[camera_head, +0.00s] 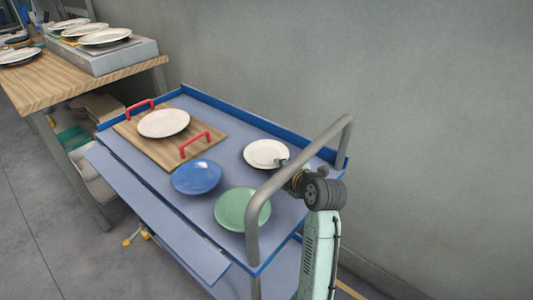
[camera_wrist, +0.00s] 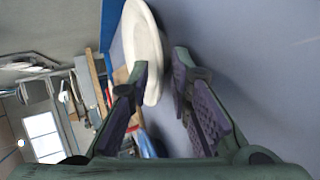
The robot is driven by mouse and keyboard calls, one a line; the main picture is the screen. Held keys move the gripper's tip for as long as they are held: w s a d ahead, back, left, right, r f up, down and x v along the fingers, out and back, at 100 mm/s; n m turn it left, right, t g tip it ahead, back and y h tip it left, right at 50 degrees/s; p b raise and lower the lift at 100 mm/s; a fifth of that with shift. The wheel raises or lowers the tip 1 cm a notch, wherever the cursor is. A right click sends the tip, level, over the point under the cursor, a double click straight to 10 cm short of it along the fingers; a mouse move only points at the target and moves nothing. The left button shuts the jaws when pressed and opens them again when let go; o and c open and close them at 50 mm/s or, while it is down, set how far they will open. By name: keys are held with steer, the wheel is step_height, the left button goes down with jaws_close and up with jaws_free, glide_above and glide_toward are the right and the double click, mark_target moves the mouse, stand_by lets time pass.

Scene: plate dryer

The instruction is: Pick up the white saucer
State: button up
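A white saucer (camera_head: 264,152) lies on the blue top of the cart, near its back right side. My gripper (camera_head: 284,164) is at the saucer's right edge in the head view, partly hidden by the cart's handle and my wrist. In the wrist view my gripper (camera_wrist: 164,82) is open. The saucer (camera_wrist: 146,40) shows edge-on at the fingertips, its near rim reaching between the fingers. The left finger overlaps the saucer, and a gap shows between the saucer and the right finger. I cannot tell whether the left finger touches it.
The cart (camera_head: 290,206) also holds a blue plate (camera_head: 197,177), a green plate (camera_head: 243,209) and a wooden tray (camera_head: 205,139) with red handles bearing a white plate (camera_head: 163,123). A grey tube handle (camera_head: 252,240) arches over the cart's right end. A wooden table (camera_head: 40,85) stands left.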

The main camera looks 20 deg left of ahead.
steer(key=shift+w+a+f, duration=0.25)
steer(key=shift+w+a, duration=0.05)
steer(key=shift+w, duration=0.05)
steer(key=shift+c, duration=0.6)
jaws_close()
